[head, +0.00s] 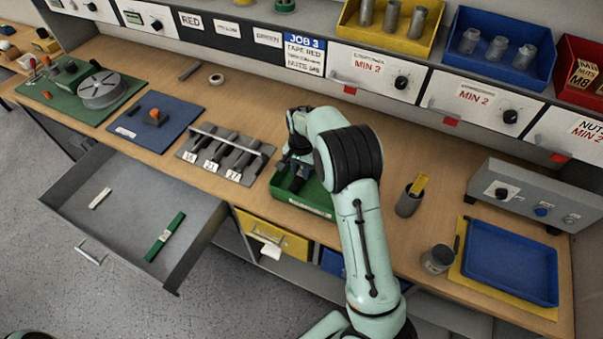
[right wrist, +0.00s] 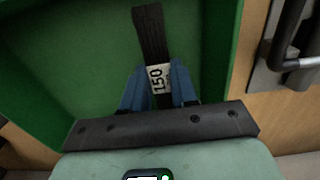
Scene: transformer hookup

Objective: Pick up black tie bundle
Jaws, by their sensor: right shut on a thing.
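The black tie bundle (right wrist: 151,32) shows in the right wrist view as a dark strip with a white label reading 150. My right gripper (right wrist: 160,88) is shut on it, with a blue finger on each side of the label. The bundle is over the green tray (right wrist: 60,60); I cannot tell whether it still touches the floor of the tray. In the head view my right gripper (head: 292,182) points down into the green tray (head: 303,204), and my arm hides part of the tray. My left gripper is not in view.
A rack of dark tools (head: 226,154) stands left of the tray. A grey cup (head: 408,204) with a yellow item stands to its right. An open grey drawer (head: 130,218) juts out at the front left. A blue tray (head: 510,262) lies at the right.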

